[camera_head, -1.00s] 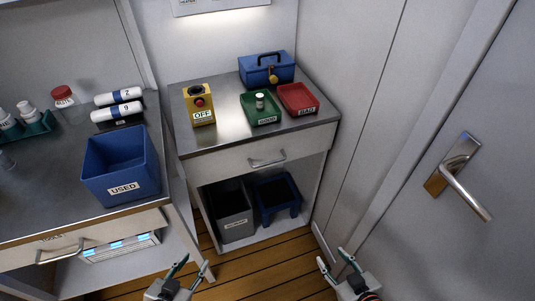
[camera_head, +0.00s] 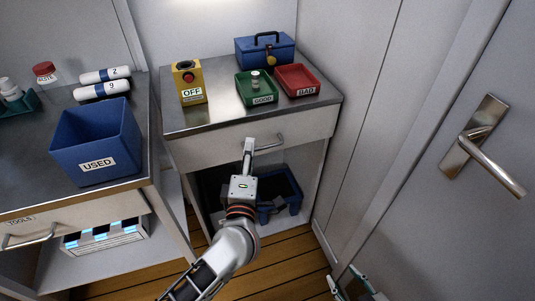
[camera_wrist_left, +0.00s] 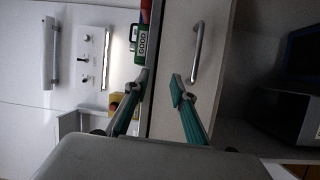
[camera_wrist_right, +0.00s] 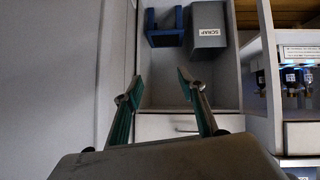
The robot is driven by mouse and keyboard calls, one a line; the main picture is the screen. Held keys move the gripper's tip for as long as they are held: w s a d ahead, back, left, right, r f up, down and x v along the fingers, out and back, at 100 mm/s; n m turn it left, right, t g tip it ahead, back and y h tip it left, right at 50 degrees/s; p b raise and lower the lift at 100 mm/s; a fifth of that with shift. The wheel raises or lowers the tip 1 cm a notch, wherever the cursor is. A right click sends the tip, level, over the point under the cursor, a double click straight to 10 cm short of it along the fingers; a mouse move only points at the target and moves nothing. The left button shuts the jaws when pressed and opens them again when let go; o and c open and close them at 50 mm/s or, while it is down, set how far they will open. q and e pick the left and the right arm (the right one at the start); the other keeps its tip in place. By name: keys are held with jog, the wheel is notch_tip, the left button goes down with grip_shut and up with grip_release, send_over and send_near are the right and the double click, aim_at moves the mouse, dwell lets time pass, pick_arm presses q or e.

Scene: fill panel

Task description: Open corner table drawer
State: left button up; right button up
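The corner table (camera_head: 215,108) has a pale drawer front with a metal bar handle (camera_head: 268,144); the drawer looks closed. In the left wrist view the handle (camera_wrist_left: 196,53) runs upright, ahead and right of the fingertips. My left gripper (camera_head: 248,147) is beside the handle's left end in the head view, seen edge-on. In the left wrist view my left gripper (camera_wrist_left: 160,85) has its fingers apart, nothing between them, and no contact with the handle shows. My right gripper (camera_head: 346,277) is low right in the head view, partly cut off; the right wrist view shows it (camera_wrist_right: 160,82) open and empty.
The tabletop holds a yellow OFF box (camera_head: 190,83), green tray (camera_head: 244,92), red tray (camera_head: 287,77) and blue toolbox (camera_head: 262,50). A side counter with a blue USED bin (camera_head: 96,140) stands left. A door handle (camera_head: 485,150) juts out at right.

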aim_at(264, 148)
pick_arm(q)
jog(key=w+d+f+b, duration=0.1)
jog(key=w+f, duration=0.1)
jog(key=w+d+f+n+g+b, duration=0.1)
jog(key=w+f, duration=0.1)
jog(key=w, duration=0.1)
jog(key=w+d+f+g+b, duration=0.1)
jog(key=w+d+f, duration=0.1)
jog(key=w, duration=0.1)
jog(key=shift+w+f+n, duration=0.1)
jog(key=shift+f+n, duration=0.3)
jog(key=shift+w, duration=0.15)
jog(key=shift+r, duration=0.1)
pick_arm(e)
jog(key=shift+s+f, duration=0.2)
jog(key=shift+f, duration=0.5)
pick_arm(q)
jog(key=shift+c, duration=0.4)
jog(key=c, duration=0.6)
grip_shut()
pick_arm(e)
jog(key=shift+s+f, duration=0.25)
